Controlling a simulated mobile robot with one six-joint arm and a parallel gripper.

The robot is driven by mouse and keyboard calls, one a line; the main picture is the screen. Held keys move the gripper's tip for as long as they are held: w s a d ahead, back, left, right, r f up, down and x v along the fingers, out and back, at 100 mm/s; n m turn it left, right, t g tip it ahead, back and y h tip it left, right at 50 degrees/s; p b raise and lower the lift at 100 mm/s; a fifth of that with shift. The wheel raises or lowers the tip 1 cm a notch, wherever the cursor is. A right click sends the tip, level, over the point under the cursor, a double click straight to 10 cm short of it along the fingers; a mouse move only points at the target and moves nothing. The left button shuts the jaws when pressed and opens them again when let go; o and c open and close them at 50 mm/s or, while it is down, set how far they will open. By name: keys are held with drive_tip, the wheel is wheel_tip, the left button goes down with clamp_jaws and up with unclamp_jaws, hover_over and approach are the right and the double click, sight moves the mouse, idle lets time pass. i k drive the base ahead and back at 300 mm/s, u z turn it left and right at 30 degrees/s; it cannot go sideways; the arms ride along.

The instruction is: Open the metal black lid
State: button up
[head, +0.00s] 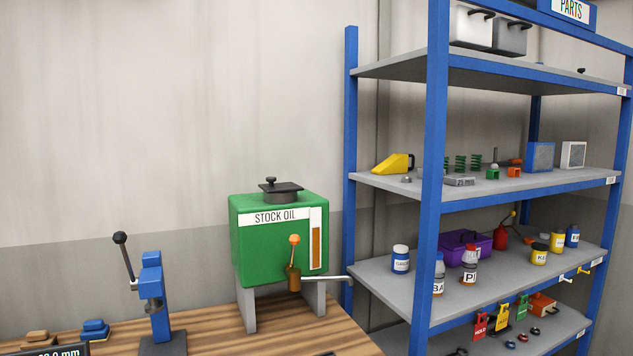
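A black lid (281,187) with a knob on top sits on the green tank (262,255) labelled "STOCK OIL". The lid appears to lie flat over the tank's top, and the surface beneath it is hidden. The tank stands on grey legs on a wooden table. A brass tap (294,279) with an orange-topped handle and a pipe to the right is on its front. My gripper is not in view.
A blue lever press (155,305) stands left of the tank on the wooden table (213,328). A blue-framed shelf (437,180) with bottles, boxes and parts stands close on the right. The space above the lid looks clear.

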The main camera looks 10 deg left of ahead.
sight(272, 187)
drive_tip(key=u, duration=0.15)
drive_tip(key=i, duration=0.9)
drive_tip(key=z, duration=0.05)
